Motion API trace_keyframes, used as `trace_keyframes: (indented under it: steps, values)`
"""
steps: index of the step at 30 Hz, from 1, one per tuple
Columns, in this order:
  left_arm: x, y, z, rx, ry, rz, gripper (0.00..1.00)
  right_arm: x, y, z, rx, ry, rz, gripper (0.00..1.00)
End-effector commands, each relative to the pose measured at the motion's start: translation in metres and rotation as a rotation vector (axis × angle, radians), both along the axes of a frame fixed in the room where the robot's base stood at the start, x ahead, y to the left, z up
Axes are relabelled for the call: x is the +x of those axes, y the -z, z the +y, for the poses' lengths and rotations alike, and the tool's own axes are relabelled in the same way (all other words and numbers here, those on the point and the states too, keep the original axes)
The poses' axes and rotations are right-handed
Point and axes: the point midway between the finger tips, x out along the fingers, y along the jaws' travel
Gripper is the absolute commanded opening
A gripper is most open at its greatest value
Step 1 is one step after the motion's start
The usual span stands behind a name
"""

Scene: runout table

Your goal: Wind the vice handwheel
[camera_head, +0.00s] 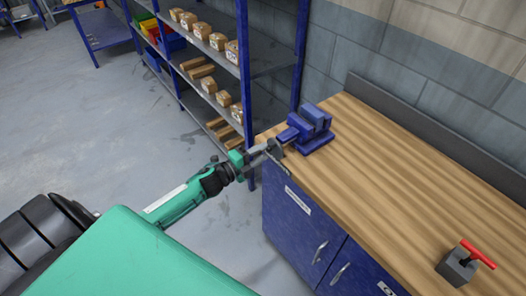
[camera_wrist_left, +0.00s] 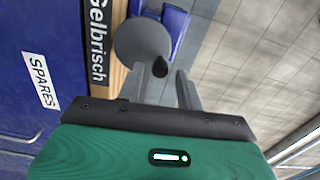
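The blue vice (camera_head: 312,127) stands on the near left corner of the wooden workbench. Its grey round handwheel (camera_wrist_left: 140,42), with a small black knob (camera_wrist_left: 160,67), faces my left gripper in the left wrist view. My left gripper (camera_head: 270,151) is at the bench's left edge, right at the handwheel. In the left wrist view its two grey fingers (camera_wrist_left: 159,77) are apart. The knob lies between the fingertips, with gaps on both sides. In the head view the gripper partly hides the handwheel. My right gripper is not in view.
The bench top (camera_head: 390,160) is mostly clear. A grey block with a red T-handle (camera_head: 460,265) stands at its right. Blue cabinets (camera_head: 300,225) are below. A blue shelf rack (camera_head: 243,70) with several boxes stands behind, close to the bench's left end.

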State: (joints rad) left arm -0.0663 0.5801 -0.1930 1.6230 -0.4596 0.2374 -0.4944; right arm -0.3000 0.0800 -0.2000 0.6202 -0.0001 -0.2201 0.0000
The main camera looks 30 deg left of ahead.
Motion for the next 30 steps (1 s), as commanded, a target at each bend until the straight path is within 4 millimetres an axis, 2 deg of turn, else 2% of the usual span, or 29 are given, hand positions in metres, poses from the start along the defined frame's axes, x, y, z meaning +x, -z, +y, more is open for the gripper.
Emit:
trace_keyframes:
  steps: [6, 13, 30]
  values:
    - [-0.026, 0.000, 0.010, 0.001, 0.000, 0.002, 0.36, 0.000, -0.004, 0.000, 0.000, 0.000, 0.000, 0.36]
    - [-0.048, -0.001, 0.020, 0.001, -0.001, 0.001, 0.36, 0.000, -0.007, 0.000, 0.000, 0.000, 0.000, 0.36]
    - [-0.052, 0.000, 0.022, 0.001, 0.000, 0.001, 0.36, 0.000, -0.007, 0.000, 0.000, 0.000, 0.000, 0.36]
